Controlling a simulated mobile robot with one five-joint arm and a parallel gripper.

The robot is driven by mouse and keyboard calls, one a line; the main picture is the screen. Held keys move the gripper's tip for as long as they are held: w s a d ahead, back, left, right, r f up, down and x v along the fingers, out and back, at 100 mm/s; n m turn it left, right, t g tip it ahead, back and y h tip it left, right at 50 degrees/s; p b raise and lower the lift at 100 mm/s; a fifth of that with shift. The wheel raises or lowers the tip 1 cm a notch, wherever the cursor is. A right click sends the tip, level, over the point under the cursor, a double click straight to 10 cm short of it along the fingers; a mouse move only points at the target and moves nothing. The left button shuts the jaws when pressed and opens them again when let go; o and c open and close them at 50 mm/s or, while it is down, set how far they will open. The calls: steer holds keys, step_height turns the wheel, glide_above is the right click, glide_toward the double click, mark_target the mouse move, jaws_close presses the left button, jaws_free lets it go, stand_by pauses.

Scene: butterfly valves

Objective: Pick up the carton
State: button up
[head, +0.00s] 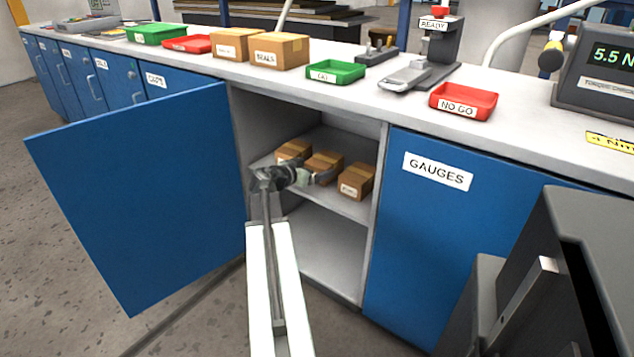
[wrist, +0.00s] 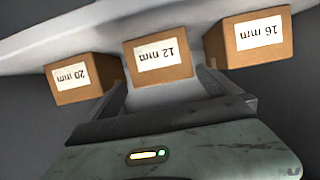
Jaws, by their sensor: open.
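Three small brown cartons stand in a row on the cabinet's upper shelf. The middle carton (head: 325,160) reads 12 mm, upside down, in the wrist view (wrist: 160,58). The wrist view also shows a carton marked 20 mm (wrist: 84,78) at left and one marked 16 mm (wrist: 250,36) at right. In the head view the outer cartons are at left (head: 293,149) and right (head: 357,182). My gripper (head: 316,177) is open in front of the middle carton; in the wrist view its fingers (wrist: 163,82) point toward either side of it. Contact cannot be told.
The blue door (head: 135,200) stands open at left; the closed GAUGES door (head: 430,220) is at right. The lower shelf (head: 325,255) looks empty. The white worktop (head: 350,95) above holds red and green trays, larger cartons and instruments.

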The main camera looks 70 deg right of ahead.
steer(key=shift+b+x, duration=0.35)
steer(key=shift+x, duration=0.95)
steer(key=x, duration=0.1)
steer(key=b+x, duration=0.1)
steer(key=x, duration=0.1)
steer(key=f+b+x, duration=0.1)
steer(key=shift+w+d, duration=0.2)
steer(key=shift+w, duration=0.05)
steer(key=shift+s+d, duration=0.1)
steer(key=shift+d, duration=0.2)
steer(key=c, duration=2)
